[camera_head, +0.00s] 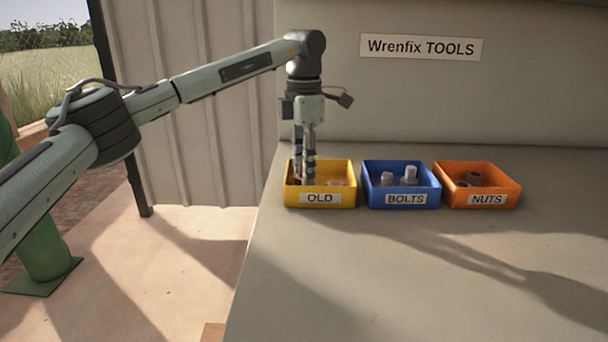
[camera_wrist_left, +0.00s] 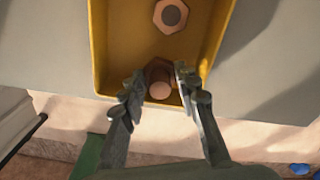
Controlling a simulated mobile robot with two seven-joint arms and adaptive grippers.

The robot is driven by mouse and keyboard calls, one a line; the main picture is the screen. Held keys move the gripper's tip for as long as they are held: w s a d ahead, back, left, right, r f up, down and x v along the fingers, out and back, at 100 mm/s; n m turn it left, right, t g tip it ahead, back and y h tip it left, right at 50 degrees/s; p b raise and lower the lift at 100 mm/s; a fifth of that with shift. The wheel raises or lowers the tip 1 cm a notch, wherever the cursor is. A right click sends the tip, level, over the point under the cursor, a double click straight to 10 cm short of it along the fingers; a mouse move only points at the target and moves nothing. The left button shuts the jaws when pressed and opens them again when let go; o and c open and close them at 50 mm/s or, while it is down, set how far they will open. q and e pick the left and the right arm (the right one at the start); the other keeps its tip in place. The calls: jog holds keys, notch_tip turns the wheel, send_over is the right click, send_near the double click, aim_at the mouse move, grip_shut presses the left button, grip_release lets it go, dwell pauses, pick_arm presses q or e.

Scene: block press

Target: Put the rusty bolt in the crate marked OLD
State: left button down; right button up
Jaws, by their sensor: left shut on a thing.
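The yellow crate marked OLD (camera_head: 348,201) stands at the left end of the row on the bench. My left gripper (camera_head: 304,181) points down into its left part, with its fingertips below the rim. In the left wrist view, the fingers (camera_wrist_left: 158,81) are closed on the brown rusty bolt (camera_wrist_left: 160,90), inside the outline of the yellow crate (camera_wrist_left: 101,55). Whether the bolt touches the crate floor cannot be told. My right gripper is not in view.
A rusty hex nut (camera_wrist_left: 159,20) lies in the OLD crate. The blue BOLTS crate (camera_head: 368,200) holds grey bolts, and the orange NUTS crate (camera_head: 512,200) holds nuts. A wall with a Wrenfix TOOLS sign (camera_head: 420,47) rises behind. The bench front is clear.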

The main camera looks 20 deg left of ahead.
pick_arm(q)
jog(key=shift+f, duration=0.95)
jog(key=shift+f, duration=0.1)
jog(key=shift+f, duration=0.15)
jog(key=c, duration=1.1)
grip_release()
jog(key=shift+c, duration=0.2)
notch_tip(320, 180, up, 12)
jog(key=shift+r, duration=0.25)
